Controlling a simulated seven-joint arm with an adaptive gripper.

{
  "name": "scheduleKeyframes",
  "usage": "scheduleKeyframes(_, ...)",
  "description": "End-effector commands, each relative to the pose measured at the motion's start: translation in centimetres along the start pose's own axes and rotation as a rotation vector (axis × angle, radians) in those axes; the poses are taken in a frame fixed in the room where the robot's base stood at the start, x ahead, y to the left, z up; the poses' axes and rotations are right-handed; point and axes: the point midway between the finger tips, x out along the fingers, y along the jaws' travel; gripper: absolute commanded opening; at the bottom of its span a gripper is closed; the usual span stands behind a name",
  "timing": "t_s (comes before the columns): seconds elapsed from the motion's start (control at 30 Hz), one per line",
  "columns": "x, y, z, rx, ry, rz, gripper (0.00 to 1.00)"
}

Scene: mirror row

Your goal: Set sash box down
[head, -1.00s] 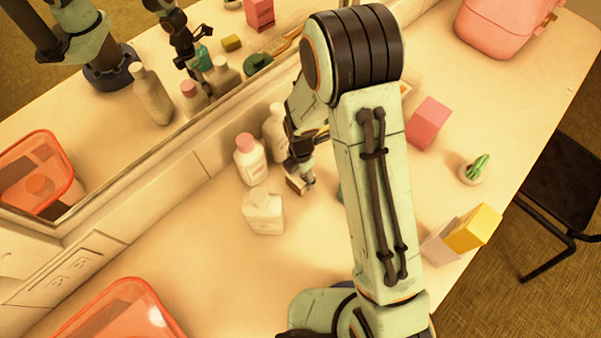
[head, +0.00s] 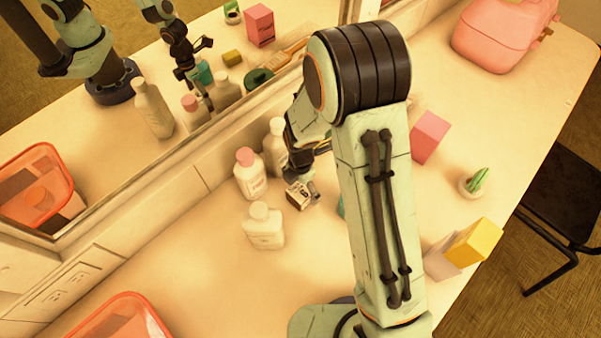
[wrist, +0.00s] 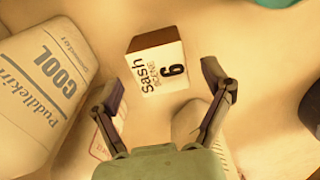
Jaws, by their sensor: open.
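The sash box (head: 299,195) is a small white and dark brown box on the counter, beside the white bottles. In the wrist view the box (wrist: 158,66) shows its "Sash 6" label and lies just beyond the fingertips, with a gap on either side. It looks at rest on the counter, label face turned toward my wrist. My gripper (wrist: 165,84) is open and empty, its fingers spread wide. In the head view my forearm partly hides the gripper.
A pink-capped bottle (head: 250,173), a white bottle (head: 264,227) and another bottle (head: 276,146) stand close by on the left. The mirror (head: 120,160) runs behind them. A pink box (head: 430,137), cactus (head: 474,182) and yellow box (head: 474,243) are right.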

Motion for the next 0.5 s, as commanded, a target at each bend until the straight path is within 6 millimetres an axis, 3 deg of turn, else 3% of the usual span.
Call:
scheduleKeyframes(0.3,-7.3,0.1,0.0,0.000,-0.003,0.006,0.80)
scheduleKeyframes(0.5,-9.9,0.0,0.0,0.000,-0.001,0.003,0.80)
